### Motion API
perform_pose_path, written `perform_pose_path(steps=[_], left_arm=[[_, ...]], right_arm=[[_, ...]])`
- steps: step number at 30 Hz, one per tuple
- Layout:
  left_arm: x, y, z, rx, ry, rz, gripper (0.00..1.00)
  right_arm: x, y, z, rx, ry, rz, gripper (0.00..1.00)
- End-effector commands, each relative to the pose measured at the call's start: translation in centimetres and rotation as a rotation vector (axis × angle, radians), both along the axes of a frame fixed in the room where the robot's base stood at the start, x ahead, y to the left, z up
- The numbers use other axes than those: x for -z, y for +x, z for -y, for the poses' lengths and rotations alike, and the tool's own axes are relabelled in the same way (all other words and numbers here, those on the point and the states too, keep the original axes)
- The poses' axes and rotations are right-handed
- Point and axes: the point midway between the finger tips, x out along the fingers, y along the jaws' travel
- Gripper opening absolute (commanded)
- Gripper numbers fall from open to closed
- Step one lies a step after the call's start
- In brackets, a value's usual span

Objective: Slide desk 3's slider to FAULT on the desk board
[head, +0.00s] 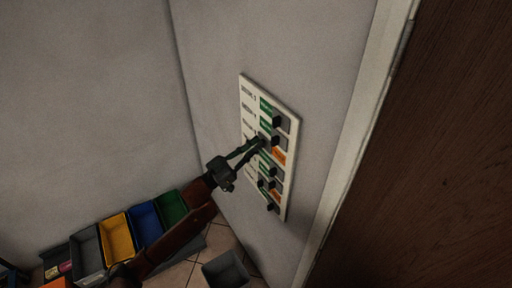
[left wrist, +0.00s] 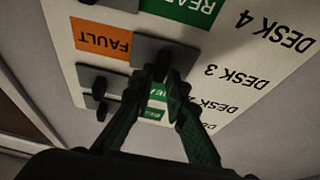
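The desk board (head: 292,122) is a white panel on the wall, with several labelled rows. In the left wrist view it shows upside down. Desk 3's slider (left wrist: 163,52) is a grey plate with a dark knob, next to the DESK 3 label. The orange FAULT field (left wrist: 103,41) of that row is uncovered; it also shows in the head view (head: 279,156). My left gripper (head: 259,142) is at the board, its fingertips (left wrist: 165,84) close together on either side of the knob. The fingers partly hide the knob. My right gripper is out of view.
Desk 2's slider (left wrist: 102,82) and desk 4's slider sit away from their labels, with green fields uncovered. Yellow (head: 117,238), blue (head: 146,221) and green (head: 171,207) bins stand below left. A brown door (head: 440,170) is at the right.

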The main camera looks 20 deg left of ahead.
Motion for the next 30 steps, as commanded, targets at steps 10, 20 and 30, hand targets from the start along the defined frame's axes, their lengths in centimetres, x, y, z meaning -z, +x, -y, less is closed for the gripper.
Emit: perform_pose_path(steps=[10,20,30], left_arm=[[-0.1,0.0,-0.1,-0.001,0.000,0.001,0.28],[0.7,-1.2,-1.0,-0.002,0.000,-0.001,0.28],[3.4,-6.2,-5.0,-0.003,0.002,-0.003,0.28]], right_arm=[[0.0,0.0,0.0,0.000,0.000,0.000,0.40],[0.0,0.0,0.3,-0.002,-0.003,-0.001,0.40],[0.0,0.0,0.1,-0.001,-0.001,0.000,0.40]])
